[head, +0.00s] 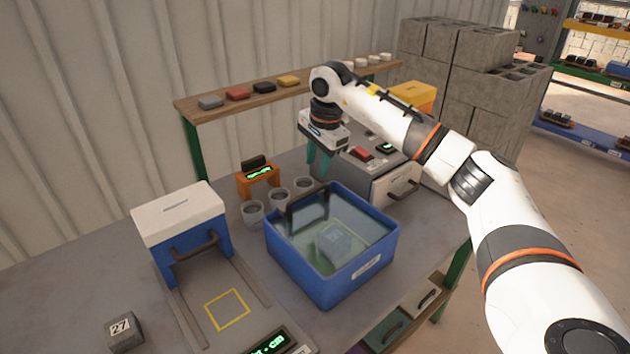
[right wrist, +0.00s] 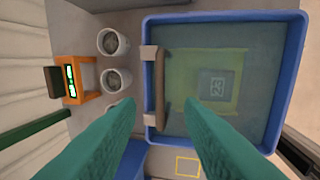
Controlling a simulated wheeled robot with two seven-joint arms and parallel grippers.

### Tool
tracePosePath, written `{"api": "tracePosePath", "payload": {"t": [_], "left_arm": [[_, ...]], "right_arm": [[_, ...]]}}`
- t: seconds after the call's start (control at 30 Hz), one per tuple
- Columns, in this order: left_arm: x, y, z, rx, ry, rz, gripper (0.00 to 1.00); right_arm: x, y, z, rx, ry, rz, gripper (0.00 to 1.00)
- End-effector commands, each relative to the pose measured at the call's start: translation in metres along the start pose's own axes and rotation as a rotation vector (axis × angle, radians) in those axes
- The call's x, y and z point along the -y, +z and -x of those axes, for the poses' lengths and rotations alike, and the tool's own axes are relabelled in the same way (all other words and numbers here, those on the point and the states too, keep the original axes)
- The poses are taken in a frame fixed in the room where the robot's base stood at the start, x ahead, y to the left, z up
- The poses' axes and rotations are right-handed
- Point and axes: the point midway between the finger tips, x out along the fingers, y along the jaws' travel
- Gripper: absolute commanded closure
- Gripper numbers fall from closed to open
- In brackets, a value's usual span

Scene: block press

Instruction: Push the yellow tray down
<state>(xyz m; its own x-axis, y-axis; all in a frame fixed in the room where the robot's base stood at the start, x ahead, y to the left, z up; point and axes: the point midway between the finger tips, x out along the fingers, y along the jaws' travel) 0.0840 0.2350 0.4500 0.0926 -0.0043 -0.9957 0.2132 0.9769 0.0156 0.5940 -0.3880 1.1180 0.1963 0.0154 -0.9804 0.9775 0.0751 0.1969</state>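The yellow tray (right wrist: 183,88) lies inside the blue tub (head: 322,287), seen faintly through the clear liquid. A grey block (right wrist: 216,86) marked 23 sits on it; the block shows blurred in the head view (head: 334,241). A brown bar handle (right wrist: 160,88) with two pale brackets is at one wall of the tub. My right gripper (head: 318,165) is above the tub's far side, pointing down. Its teal fingers are spread, with nothing between them. In the right wrist view the fingertips (right wrist: 158,106) straddle the handle's lower end from above. My left gripper is not in view.
Several grey cups (head: 279,198) and an orange stand with a green display (head: 258,178) are beside the tub. A white-topped blue box (head: 178,214) stands left, behind a yellow square outline (head: 227,309). A block marked 27 (head: 125,332) sits front left. A grey cabinet (head: 385,185) stands behind right.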

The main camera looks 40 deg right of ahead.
Motion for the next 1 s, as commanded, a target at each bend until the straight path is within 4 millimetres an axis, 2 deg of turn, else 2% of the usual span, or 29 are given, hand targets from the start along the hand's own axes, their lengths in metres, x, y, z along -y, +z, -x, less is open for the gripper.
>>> {"api": "tracePosePath", "payload": {"t": [0.1,0.3,1.0], "left_arm": [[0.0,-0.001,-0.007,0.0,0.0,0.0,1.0],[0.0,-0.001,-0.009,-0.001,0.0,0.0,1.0],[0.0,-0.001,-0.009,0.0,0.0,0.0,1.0]], "right_arm": [[0.0,0.0,0.02,0.001,0.004,0.0,0.66],[0.0,0.0,0.039,0.0,0.001,0.0,0.66],[0.0,0.0,0.042,0.0,-0.001,0.0,0.66]]}}
